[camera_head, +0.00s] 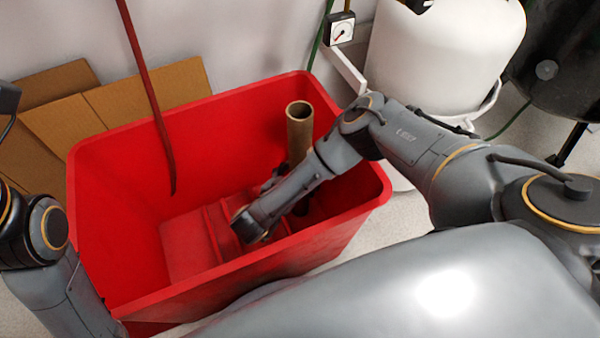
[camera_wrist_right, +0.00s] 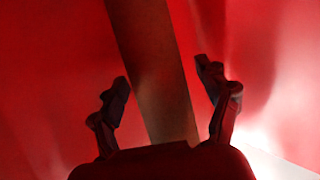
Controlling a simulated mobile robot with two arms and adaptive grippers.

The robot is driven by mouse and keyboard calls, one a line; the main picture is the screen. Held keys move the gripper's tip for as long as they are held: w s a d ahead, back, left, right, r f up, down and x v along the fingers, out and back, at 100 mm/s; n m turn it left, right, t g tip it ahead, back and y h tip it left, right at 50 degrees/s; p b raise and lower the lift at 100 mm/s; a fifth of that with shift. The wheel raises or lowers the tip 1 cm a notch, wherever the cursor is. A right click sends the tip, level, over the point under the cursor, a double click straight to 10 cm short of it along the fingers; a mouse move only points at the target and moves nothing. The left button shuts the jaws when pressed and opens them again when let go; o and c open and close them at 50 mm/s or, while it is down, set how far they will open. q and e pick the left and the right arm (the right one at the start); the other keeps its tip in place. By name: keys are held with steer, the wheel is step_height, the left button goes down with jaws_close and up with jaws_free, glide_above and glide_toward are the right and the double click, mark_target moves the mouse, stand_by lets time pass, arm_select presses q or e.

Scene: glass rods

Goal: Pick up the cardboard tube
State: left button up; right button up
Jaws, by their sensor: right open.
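The cardboard tube (camera_head: 299,138) is brown and hollow. It stands nearly upright inside the red bin at its right side, with its open top above or near the rim. My right arm reaches into the bin, and its forearm hides the tube's lower part in the head view. In the right wrist view the tube (camera_wrist_right: 158,75) runs between the two spread fingers of my right gripper (camera_wrist_right: 163,78). The gripper is open, with visible gaps on both sides of the tube. My left gripper is not in view.
The red bin (camera_head: 115,165) has high walls around my right arm. A thin dark red rod (camera_head: 150,95) slants into its left part. Flattened cardboard (camera_head: 60,120) leans behind on the left. A white tank (camera_head: 440,55) and a black vessel (camera_head: 565,60) stand back right.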

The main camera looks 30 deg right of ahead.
steer(key=c, duration=1.3)
steer(key=shift+r, duration=0.2)
steer(key=shift+c, duration=0.2)
